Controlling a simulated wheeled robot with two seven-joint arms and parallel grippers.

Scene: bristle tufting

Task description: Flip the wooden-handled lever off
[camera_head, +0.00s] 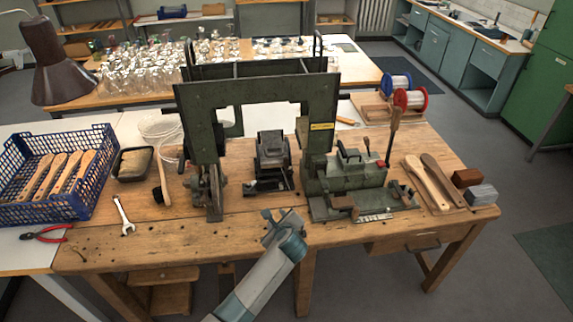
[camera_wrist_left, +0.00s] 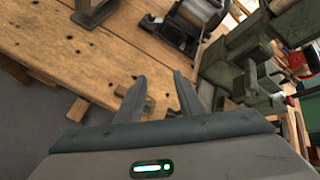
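A lever with a brown wooden handle (camera_head: 394,118) stands nearly upright at the right side of the green machine (camera_head: 318,100) in the head view. I cannot make the lever out in the left wrist view. My left gripper (camera_head: 277,217) is at the front edge of the wooden bench, left of and nearer than the lever, and well apart from it. The left wrist view shows its two fingers (camera_wrist_left: 158,92) spread with nothing held between them. My right gripper is in neither view.
The machine's green base (camera_head: 345,185) and small vises lie between my gripper and the lever. Wooden brush blanks (camera_head: 428,183) and two blocks (camera_head: 467,177) lie to the right. Wire spools (camera_head: 410,98) stand behind. The bench front left of my gripper is mostly clear.

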